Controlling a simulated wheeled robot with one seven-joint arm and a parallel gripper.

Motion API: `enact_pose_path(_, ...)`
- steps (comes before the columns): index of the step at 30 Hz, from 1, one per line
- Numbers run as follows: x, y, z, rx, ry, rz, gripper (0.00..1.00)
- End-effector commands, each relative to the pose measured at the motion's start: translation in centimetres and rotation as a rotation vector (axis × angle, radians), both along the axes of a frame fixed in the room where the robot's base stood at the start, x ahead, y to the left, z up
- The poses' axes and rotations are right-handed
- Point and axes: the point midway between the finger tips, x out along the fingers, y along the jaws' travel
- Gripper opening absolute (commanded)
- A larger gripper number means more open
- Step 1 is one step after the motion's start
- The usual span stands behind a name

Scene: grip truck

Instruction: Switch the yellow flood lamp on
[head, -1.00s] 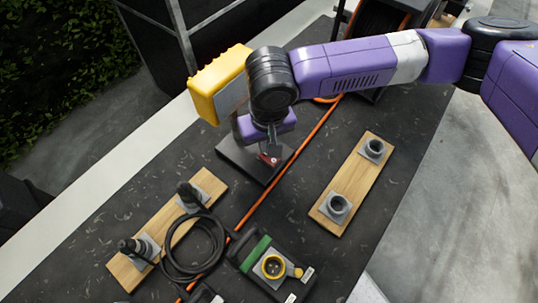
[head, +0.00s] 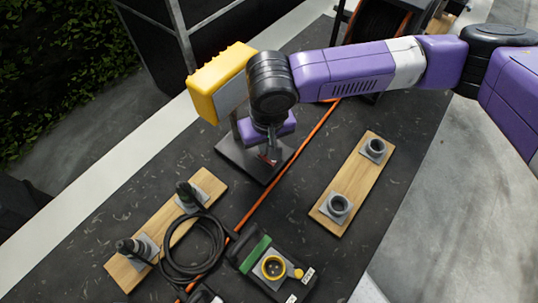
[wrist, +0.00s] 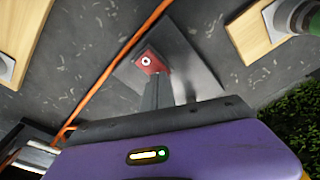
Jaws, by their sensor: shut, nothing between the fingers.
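The yellow flood lamp (head: 219,82) stands at upper centre in the head view, partly behind my arm. Its dark flat base plate (head: 235,158) rests on the black table and also shows in the wrist view (wrist: 195,70). A small red block with a white ring (wrist: 148,61), which looks like the switch, is at the fingertips in the wrist view. My gripper (head: 270,153) is shut and empty, pointing down over the base plate. In the wrist view my fingers (wrist: 154,82) reach the red block's near edge; whether they touch it is unclear.
An orange cable (head: 280,172) runs across the table beside the base plate. A wooden board with two sockets (head: 352,188) lies right; another with plugs (head: 165,230) lies lower left. A black-green box with a yellow socket (head: 272,268) is at the front.

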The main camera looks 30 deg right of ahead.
Motion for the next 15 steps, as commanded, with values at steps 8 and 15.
enact_pose_path(8, -0.01, -0.02, -0.44, 0.0, 0.0, 0.0, 0.0)
enact_pose_path(15, -0.04, 0.0, -0.06, 0.0, 0.001, 0.0, 0.0)
